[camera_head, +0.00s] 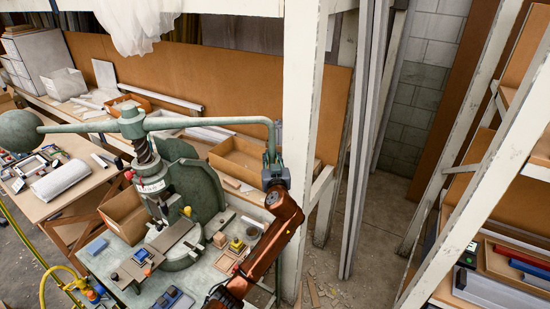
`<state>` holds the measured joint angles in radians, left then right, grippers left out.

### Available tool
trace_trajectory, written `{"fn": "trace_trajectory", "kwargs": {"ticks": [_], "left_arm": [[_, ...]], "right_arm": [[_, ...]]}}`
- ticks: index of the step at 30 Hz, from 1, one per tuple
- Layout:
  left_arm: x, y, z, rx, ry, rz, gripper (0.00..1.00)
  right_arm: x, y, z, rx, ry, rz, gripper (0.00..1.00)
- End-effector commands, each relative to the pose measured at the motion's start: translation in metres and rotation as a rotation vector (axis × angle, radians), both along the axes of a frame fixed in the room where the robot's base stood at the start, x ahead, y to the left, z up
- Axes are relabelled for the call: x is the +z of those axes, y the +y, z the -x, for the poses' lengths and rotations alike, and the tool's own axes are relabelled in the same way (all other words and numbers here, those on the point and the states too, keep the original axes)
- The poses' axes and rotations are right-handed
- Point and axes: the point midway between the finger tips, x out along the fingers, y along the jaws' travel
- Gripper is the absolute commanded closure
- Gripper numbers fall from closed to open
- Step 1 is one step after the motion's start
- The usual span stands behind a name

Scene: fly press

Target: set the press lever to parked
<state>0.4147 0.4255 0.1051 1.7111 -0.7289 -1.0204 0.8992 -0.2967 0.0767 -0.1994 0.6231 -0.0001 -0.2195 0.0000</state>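The fly press (181,215) stands on a grey-green bench at centre left. Its long green press lever (215,122) runs level across the top, with a round ball weight (20,130) at the left end. At its right end the lever bends down into an upright handle.
A white post (302,110) stands just right of my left gripper. Cardboard boxes (240,156) lie behind the lever's right half. Small blocks and trays (226,262) sit on the press bench. The floor right of the post is mostly clear up to a shelf rack (490,170).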

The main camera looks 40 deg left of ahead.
Motion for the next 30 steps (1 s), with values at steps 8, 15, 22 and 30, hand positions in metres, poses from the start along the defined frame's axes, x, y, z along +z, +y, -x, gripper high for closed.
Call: {"fn": "trace_trajectory", "kwargs": {"ticks": [8, 15, 22, 30], "left_arm": [[-0.001, -0.001, -0.001, -0.001, 0.001, -0.001, 0.63], [0.0, -0.002, 0.0, -0.003, 0.0, -0.001, 0.63], [-0.001, -0.021, 0.017, -0.003, -0.002, 0.001, 0.63], [-0.001, -0.062, 0.056, -0.003, -0.001, 0.002, 0.63]], "right_arm": [[0.0, 0.001, -0.001, 0.0, -0.002, 0.0, 0.6], [0.0, -0.006, 0.008, 0.001, 0.01, 0.007, 0.6], [0.0, -0.005, 0.006, 0.001, 0.008, 0.005, 0.6], [0.0, -0.004, 0.006, 0.0, 0.008, 0.004, 0.6]]}}
